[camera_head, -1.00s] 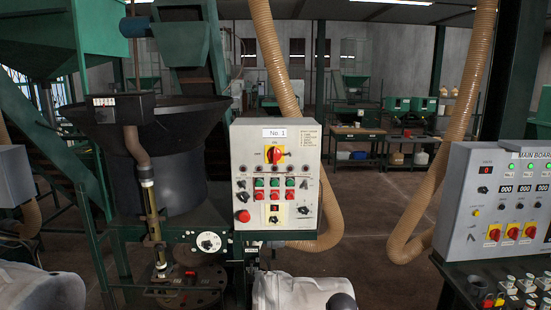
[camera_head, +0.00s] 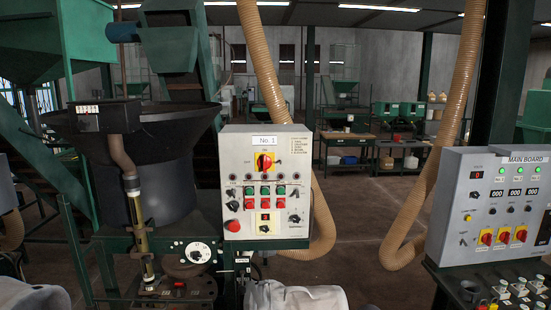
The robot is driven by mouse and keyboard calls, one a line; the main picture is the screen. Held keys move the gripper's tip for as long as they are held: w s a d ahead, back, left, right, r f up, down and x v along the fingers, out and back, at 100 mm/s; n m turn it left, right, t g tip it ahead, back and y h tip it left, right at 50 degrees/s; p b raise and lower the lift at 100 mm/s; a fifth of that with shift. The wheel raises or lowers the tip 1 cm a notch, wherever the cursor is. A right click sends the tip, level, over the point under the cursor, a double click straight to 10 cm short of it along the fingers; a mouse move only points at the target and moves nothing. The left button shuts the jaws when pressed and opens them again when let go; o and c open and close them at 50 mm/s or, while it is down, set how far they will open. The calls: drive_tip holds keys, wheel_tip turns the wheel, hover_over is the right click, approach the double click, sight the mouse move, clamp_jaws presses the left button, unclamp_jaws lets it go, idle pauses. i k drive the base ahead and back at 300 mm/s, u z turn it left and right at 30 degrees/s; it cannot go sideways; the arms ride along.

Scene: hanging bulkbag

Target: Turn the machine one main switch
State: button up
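The machine one control panel (camera_head: 232,160) is a light grey box labelled No 1, left of the picture's middle. Its main switch (camera_head: 264,162) is a red rotary knob on a yellow plate near the top of the panel. The knob's exact angle is too small to tell. Below it are a row of small lamps, green and red buttons (camera_head: 265,196), black selector knobs and a red round button (camera_head: 233,226). My gripper is not in view, and nothing touches the panel.
A dark hopper (camera_head: 165,175) on a green frame stands left of the panel. A ribbed tan hose (camera_head: 322,215) hangs behind it. White sacks (camera_head: 295,297) lie below. The main board (camera_head: 480,225) stands at right. Floor (camera_head: 350,265) shows between the panel and the board.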

sight(264, 162)
drive_tip(key=z, duration=0.15)
drive_tip(key=k, duration=1.25)
drive_tip(key=u, duration=0.95)
drive_tip(key=i, duration=1)
drive_tip(key=z, duration=0.05)
